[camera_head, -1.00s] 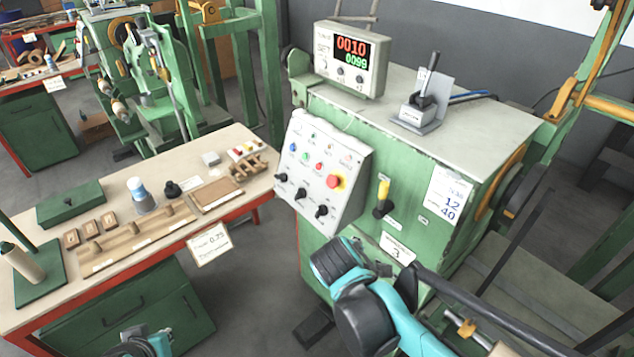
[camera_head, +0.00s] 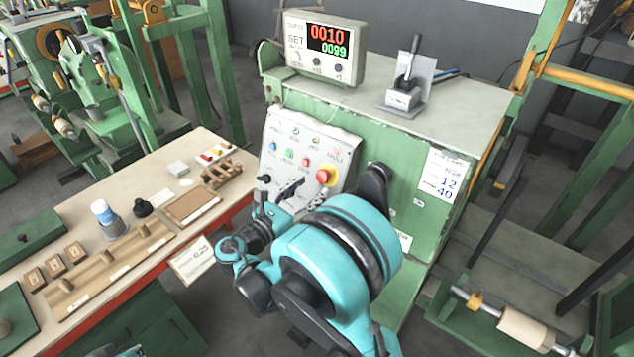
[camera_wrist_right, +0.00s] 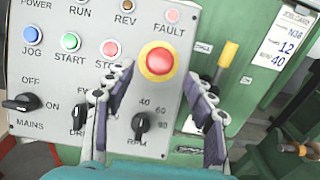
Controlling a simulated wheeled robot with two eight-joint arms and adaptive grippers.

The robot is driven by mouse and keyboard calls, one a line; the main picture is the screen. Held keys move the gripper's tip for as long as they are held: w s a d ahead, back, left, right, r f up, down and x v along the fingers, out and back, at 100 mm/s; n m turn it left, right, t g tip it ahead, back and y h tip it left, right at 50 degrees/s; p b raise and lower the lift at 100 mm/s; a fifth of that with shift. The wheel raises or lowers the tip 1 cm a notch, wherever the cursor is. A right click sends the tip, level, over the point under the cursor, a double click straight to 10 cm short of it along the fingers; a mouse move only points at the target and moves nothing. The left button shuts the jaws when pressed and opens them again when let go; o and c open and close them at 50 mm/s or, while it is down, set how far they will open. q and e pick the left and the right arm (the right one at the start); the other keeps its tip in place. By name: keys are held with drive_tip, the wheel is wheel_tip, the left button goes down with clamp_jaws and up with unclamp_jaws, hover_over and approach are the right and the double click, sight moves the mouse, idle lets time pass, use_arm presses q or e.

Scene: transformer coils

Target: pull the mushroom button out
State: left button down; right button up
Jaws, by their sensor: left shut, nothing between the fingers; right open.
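The mushroom button (camera_head: 326,177) is red with a yellow ring and sits on the sloped light-grey control panel (camera_head: 345,142). In the right wrist view the button (camera_wrist_right: 157,62) is in the upper middle. My right gripper (camera_wrist_right: 159,75) is open, its fingers left and right below the button with nothing between them; I cannot tell how far they stand from the panel. In the head view its hand (camera_head: 262,228) is in front of the panel's lower left. My left gripper (camera_head: 130,351) barely shows at the bottom edge, shut and empty.
Black rotary knobs (camera_wrist_right: 140,123) sit below the button, and a yellow-handled lever (camera_wrist_right: 227,56) stands to its right. Colored buttons line the panel's left. A workbench (camera_head: 205,142) with wooden trays stands left of the green machine (camera_head: 405,165).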

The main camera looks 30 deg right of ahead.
sight(321, 179)
drive_tip(key=shift+b+x, duration=0.4)
drive_tip(key=shift+x, duration=1.9)
clamp_jaws()
drive_tip(key=shift+a+r, duration=0.2)
drive_tip(key=shift+a, duration=0.3)
unclamp_jaws()
drive_tip(key=shift+s, duration=0.1)
drive_tip(key=shift+a, duration=0.1)
drive_tip(key=v, duration=1.2)
